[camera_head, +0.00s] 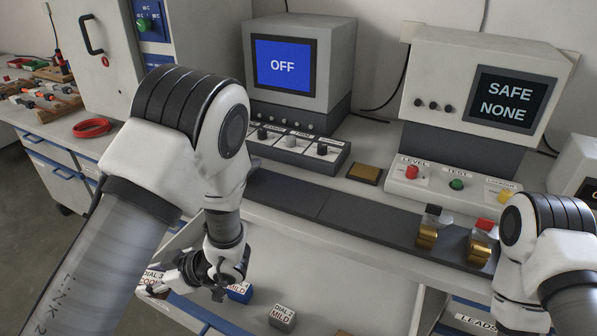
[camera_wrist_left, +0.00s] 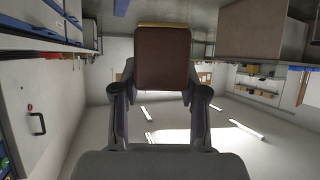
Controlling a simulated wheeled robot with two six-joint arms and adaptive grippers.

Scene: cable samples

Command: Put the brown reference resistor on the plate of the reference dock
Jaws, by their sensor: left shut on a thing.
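In the head view the held block is mostly hidden behind the gripper and wrist. A flat brass-brown plate (camera_head: 365,173) lies bare on the bench between the two consoles; I cannot tell for sure that it is the reference dock's plate. My right gripper is out of view.
Labelled blocks, a blue one (camera_head: 240,291) and a grey one (camera_head: 282,317), sit in the drawer. A dark strip (camera_head: 325,204) runs along the bench front, with brass clamps (camera_head: 427,235) at its right. The "OFF" monitor (camera_head: 285,68) and "SAFE NONE" console (camera_head: 490,85) stand behind.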

